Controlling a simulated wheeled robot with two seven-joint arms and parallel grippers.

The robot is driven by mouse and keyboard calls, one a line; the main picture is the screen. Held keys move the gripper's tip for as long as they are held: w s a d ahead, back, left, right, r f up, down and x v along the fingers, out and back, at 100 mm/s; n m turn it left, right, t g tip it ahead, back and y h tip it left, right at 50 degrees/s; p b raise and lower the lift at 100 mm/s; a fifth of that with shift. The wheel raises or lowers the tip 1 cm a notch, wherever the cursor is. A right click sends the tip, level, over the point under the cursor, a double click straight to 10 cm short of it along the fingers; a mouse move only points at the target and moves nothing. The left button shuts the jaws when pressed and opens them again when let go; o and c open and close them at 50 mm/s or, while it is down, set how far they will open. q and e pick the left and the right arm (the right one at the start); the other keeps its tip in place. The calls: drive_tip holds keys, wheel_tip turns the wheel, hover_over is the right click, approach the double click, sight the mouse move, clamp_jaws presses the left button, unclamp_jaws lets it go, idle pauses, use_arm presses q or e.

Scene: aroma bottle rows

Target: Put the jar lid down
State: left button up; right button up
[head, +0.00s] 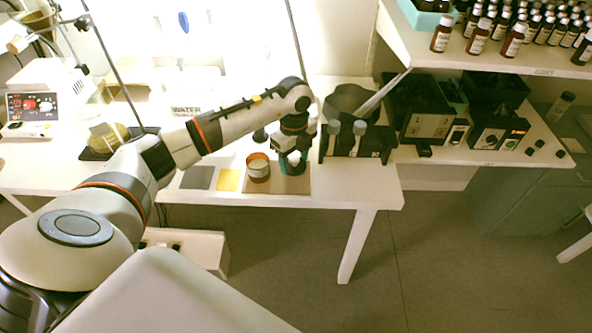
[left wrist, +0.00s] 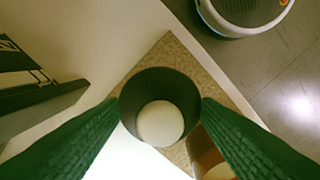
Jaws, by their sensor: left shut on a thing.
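My left gripper (head: 293,163) is shut on the jar lid, low over the brown mat (head: 268,187). In the left wrist view the lid (left wrist: 160,80) is a dark round cap with a pale disc inside, held between the two green ribbed fingers. In the head view the fingers mostly hide it, and I cannot tell whether it touches the mat. The amber jar (head: 258,168) stands open on the mat, just left of the gripper, with pale content. Part of the jar (left wrist: 205,150) also shows at the bottom of the left wrist view. My right gripper is not in view.
A dark rack (head: 357,145) with bottles stands close to the right of the gripper. A yellow square (head: 228,180) and a grey square (head: 197,177) lie left of the mat. The table's front edge is just below the mat. Bottles line the upper right shelf (head: 545,66).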

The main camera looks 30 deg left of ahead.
sight(294, 165)
use_arm(q)
wheel_tip(294, 165, down, 4)
drive_tip(key=shift+f, duration=0.15)
drive_tip(key=shift+d, duration=0.1)
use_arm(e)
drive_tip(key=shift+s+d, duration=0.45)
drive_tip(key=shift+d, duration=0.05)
use_arm(q)
drive_tip(key=shift+s, duration=0.1)
drive_tip(key=shift+f, duration=0.15)
drive_tip(key=o, duration=1)
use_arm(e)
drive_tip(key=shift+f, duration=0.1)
